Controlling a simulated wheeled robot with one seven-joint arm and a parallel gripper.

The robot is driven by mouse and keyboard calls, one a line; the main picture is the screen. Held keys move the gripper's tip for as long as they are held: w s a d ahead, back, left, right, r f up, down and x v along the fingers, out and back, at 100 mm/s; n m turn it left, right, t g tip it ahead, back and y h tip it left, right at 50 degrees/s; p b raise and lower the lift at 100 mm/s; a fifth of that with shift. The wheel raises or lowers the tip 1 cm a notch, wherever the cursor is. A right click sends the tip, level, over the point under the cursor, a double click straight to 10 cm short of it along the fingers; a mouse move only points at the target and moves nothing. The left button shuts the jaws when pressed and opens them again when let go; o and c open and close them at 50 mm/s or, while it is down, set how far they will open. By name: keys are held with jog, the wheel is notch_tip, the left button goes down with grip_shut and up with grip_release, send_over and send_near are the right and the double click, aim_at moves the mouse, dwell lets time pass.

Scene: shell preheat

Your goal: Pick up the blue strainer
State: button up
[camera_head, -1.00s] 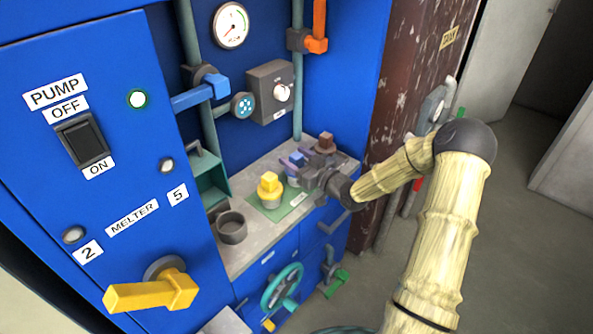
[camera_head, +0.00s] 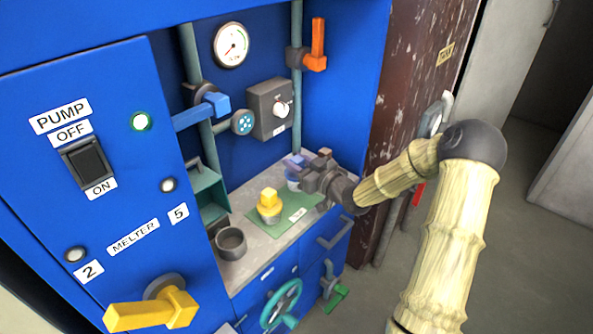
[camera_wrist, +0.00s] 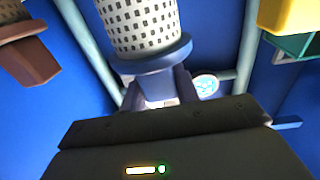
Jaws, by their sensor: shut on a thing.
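The blue strainer (camera_wrist: 150,62) has a blue collar and a pale perforated basket. My gripper (camera_wrist: 160,90) is shut on its blue upper part, and the basket stands clear of the jaws in the wrist view. In the head view the strainer (camera_head: 293,174) is partly hidden by my gripper (camera_head: 305,172), above the back of the counter. The gap between basket and counter is hard to judge there.
A yellow-topped strainer (camera_head: 269,205) stands on a green mat (camera_head: 290,227) on the grey counter. A brown-topped piece (camera_head: 324,153) is mostly hidden behind my gripper. A dark cup (camera_head: 230,243) stands at front left. Pipes and valves line the back wall.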

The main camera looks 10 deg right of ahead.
notch_tip(320, 180, up, 2)
jog(key=shift+r, duration=0.15)
jog(key=p+v, duration=0.1)
jog(key=v, duration=1.8)
jog(key=shift+d, duration=0.55)
jog(key=shift+d, duration=0.1)
jog(key=w+d+r+m+t+h+p, duration=0.1)
jog(key=w+d+m+h+p, duration=0.1)
jog(key=d+h, duration=0.5)
jog(key=w+d+r+m+t+h+p, duration=0.1)
jog(key=d+m+h, duration=0.6)
jog(key=d, duration=0.8)
jog(key=w+r+p, duration=0.1)
jog(key=w+p, duration=0.1)
jog(key=w, duration=0.1)
jog(key=shift+w+r, duration=0.2)
jog(key=shift+r, duration=0.15)
